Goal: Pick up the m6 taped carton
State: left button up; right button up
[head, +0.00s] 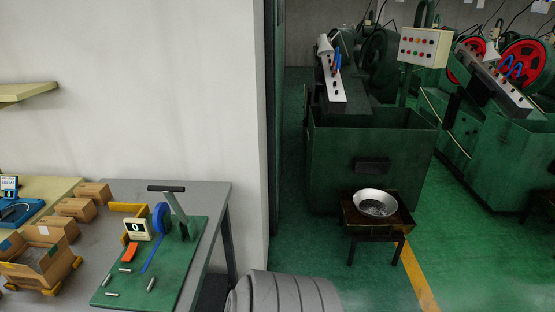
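Several small brown cartons stand in a row on the grey table at the left: one at the back (95,191), one in front of it (76,208), and one nearer (52,230) with a small pale label. No marking is readable, so I cannot tell which is the m6 taped carton. An open brown box (38,262) sits nearest, in a yellow-footed holder, with greyish contents. Neither of my grippers is in view.
A green board (172,262) carries a lever press (178,212), a blue wheel, a counter reading 0 and several metal pins. A blue tray (22,212) is at the far left. Green machines (365,150) and a stool with a metal bowl (375,203) stand beyond the wall edge.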

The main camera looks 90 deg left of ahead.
aim_at(99, 193)
jog(key=u, duration=2.1)
jog(key=i, duration=2.3)
jog(key=u, duration=2)
jog(key=i, duration=1)
